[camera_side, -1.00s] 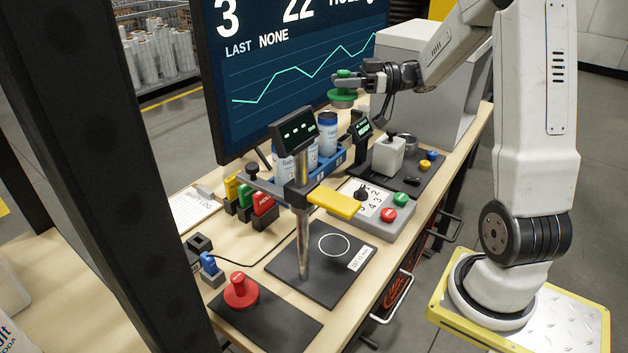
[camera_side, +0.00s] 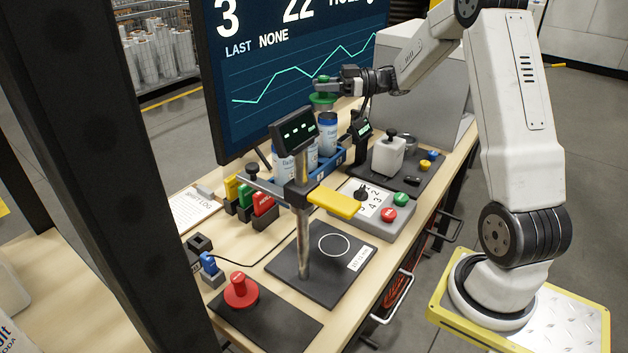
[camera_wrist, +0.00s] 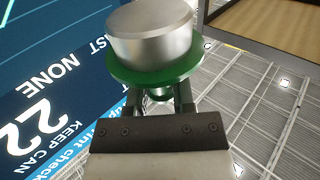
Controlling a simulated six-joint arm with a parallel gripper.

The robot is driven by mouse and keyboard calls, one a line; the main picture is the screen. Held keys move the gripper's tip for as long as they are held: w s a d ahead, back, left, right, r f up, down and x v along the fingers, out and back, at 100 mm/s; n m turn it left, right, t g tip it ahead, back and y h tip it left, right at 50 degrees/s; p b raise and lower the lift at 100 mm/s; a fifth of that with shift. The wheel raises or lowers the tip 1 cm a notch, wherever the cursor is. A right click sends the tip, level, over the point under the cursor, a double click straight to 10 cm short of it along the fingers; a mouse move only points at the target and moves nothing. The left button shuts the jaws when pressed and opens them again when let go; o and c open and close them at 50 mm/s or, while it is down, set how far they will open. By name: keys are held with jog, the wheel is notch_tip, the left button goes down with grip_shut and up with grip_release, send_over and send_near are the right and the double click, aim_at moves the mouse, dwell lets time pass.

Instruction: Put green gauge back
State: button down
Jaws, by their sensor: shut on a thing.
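The green gauge (camera_side: 322,99) is in my gripper (camera_side: 326,85), held in the air in front of the large screen and just above the cans in the blue rack. Its wide green rim faces down in the side view. In the wrist view the green gauge (camera_wrist: 152,38) shows a silver cylinder and a green flange, and my gripper (camera_wrist: 160,95) is shut on its narrow neck. A red gauge (camera_side: 240,291) of similar shape stands upright on a black mat (camera_side: 279,327) at the near front of the bench.
The blue rack (camera_side: 327,166) holds several cans. A post with a display (camera_side: 293,130) and yellow lever (camera_side: 334,203) rises beside it. The large screen (camera_side: 285,65) is close behind the gauge. A button box (camera_side: 373,215) lies to the right. The mat has bare room right of the red gauge.

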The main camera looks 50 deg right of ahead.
aim_at(311, 97)
jog(key=w+f, duration=0.1)
jog(key=w+d+f, duration=0.1)
jog(key=w+f, duration=0.2)
jog(key=w, duration=0.1)
jog(key=shift+d+f, duration=0.35)
jog(key=shift+d, duration=0.05)
jog(key=shift+w+d+f, duration=0.1)
jog(key=shift+w+f, duration=0.3)
jog(key=shift+f, duration=0.05)
jog(key=shift+w+d+f, duration=0.15)
jog(key=shift+w+f, duration=0.35)
jog(key=shift+f, duration=1.5)
jog(key=shift+f, duration=0.15)
jog(key=shift+c, duration=2.3)
grip_release()
jog(key=shift+d, duration=0.15)
